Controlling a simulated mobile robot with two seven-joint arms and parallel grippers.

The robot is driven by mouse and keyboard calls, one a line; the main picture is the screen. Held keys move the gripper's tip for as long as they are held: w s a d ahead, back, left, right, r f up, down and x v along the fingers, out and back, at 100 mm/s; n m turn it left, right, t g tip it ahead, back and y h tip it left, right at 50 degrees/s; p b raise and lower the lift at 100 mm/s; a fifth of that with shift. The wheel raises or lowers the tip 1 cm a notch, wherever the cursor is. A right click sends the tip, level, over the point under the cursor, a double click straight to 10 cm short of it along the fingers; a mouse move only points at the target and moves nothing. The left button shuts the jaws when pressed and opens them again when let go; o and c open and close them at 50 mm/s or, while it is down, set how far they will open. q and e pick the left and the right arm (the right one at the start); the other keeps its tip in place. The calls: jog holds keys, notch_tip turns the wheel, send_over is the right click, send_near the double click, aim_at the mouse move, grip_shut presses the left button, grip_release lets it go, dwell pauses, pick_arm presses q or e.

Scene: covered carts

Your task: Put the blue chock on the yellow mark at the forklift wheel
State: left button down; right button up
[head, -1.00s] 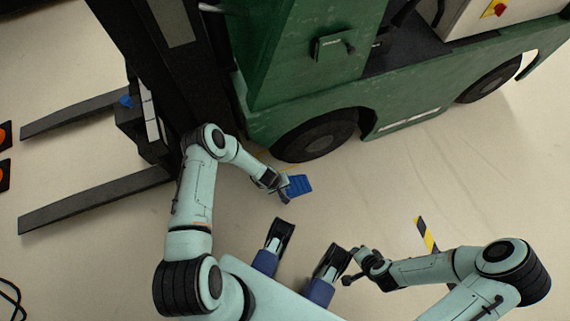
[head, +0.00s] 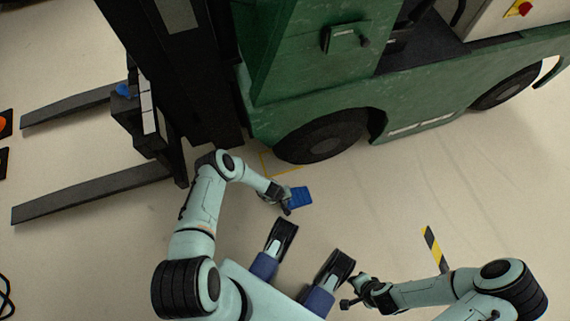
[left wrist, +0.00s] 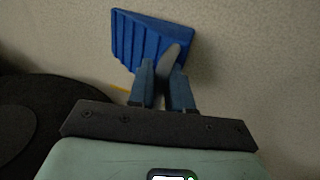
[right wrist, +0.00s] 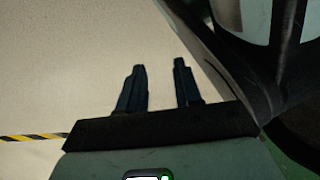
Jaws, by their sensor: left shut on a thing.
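The blue chock (head: 299,197) is a ribbed wedge in my left gripper (head: 285,202), in front of the forklift's front wheel (head: 322,136). In the left wrist view the chock (left wrist: 148,38) sits beyond the fingers (left wrist: 163,85), which are shut on a grey part of it. The yellow mark (head: 268,166) is a thin outline on the floor beside the front wheel, up and left of the chock. A short bit of yellow line also shows in the left wrist view (left wrist: 121,90). My right gripper (head: 350,291) is at the lower right; in the right wrist view its fingers (right wrist: 157,88) are apart and empty.
The green forklift (head: 300,85) fills the top, with its forks (head: 100,192) reaching left. A yellow-black floor strip (head: 435,249) lies at the right. Open floor (head: 380,190) lies between me and the forklift. A cable (head: 6,297) is at lower left.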

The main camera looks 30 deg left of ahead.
pick_arm(q)
jog(key=shift+w+f, duration=0.15)
jog(key=shift+f, duration=0.1)
pick_arm(e)
jog(key=shift+s+f, duration=0.2)
jog(key=shift+s, duration=0.15)
pick_arm(q)
jog(key=c, duration=1)
grip_release()
jog(key=shift+f, duration=0.1)
jog(key=shift+c, duration=0.2)
jog(key=s+d+r+m+p, duration=0.1)
jog(key=s+r, duration=0.3)
jog(key=r, duration=0.5)
jog(key=s+d+r+m+p, duration=0.1)
jog(key=s+r, duration=0.3)
jog(key=r, duration=0.6)
jog(key=s+d+r+m+p, duration=0.1)
jog(key=s+r+m+p, duration=0.2)
jog(key=r, duration=0.6)
jog(key=shift+s+r+p, duration=0.15)
jog(key=shift+s+p, duration=0.2)
jog(key=shift+s, duration=0.6)
pick_arm(e)
jog(key=w+a+r+t, duration=0.2)
jog(key=w+r, duration=0.4)
jog(key=r, duration=0.2)
jog(key=shift+a+r+n, duration=0.15)
jog(key=shift+r+n, duration=0.05)
jog(key=shift+n, duration=0.1)
